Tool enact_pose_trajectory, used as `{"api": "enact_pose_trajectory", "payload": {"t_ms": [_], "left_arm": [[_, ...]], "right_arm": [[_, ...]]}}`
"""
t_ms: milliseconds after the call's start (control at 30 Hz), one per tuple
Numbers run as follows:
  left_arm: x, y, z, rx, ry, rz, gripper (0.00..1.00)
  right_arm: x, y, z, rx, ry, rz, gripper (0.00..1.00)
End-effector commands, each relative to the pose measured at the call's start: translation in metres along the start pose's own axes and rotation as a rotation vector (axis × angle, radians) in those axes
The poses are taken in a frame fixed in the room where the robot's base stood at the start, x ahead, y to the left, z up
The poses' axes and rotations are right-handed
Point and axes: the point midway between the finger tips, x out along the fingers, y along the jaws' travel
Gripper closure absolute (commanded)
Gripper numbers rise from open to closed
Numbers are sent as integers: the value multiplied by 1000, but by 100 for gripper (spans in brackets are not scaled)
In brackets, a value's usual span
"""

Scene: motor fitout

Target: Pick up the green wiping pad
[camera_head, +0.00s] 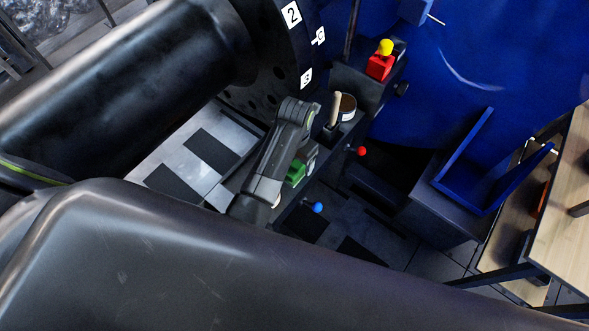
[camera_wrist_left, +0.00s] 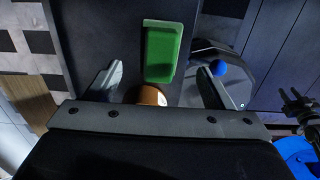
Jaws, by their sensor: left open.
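The green wiping pad (camera_wrist_left: 163,50) lies on a dark narrow surface in the left wrist view, just beyond and between my left fingertips. My left gripper (camera_wrist_left: 160,78) is open, with one finger on each side and nothing held. In the head view the green pad (camera_head: 295,173) shows partly, beside my left gripper (camera_head: 307,160), whose wrist hides some of the surface around it. I cannot tell the height of the fingers above the pad.
A round orange-brown thing (camera_wrist_left: 148,96) is partly hidden by the gripper body. A blue ball (camera_wrist_left: 220,68) is close to the right finger. A can with a wooden-handled tool (camera_head: 346,106), a red ball (camera_head: 361,151) and a red block with a yellow knob (camera_head: 380,65) stand nearby.

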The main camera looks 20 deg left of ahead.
Motion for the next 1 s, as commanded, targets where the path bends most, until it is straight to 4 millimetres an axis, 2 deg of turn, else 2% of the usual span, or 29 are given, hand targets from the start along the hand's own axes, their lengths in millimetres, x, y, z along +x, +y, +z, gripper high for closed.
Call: {"api": "enact_pose_trajectory", "payload": {"t_ms": [233,500,833,1000], "left_arm": [[19,0,0,1,2,-1,25],[54,-1,0,1,1,-1,25],[60,-1,0,1,-1,-1,25],[60,-1,0,1,-1,-1,45]], "right_arm": [[0,0,0,0,0,0,64],[3,-6,1,3,-1,-7,64],[3,-12,1,6,-1,-14,64],[3,-9,1,5,-1,-11,64]]}}
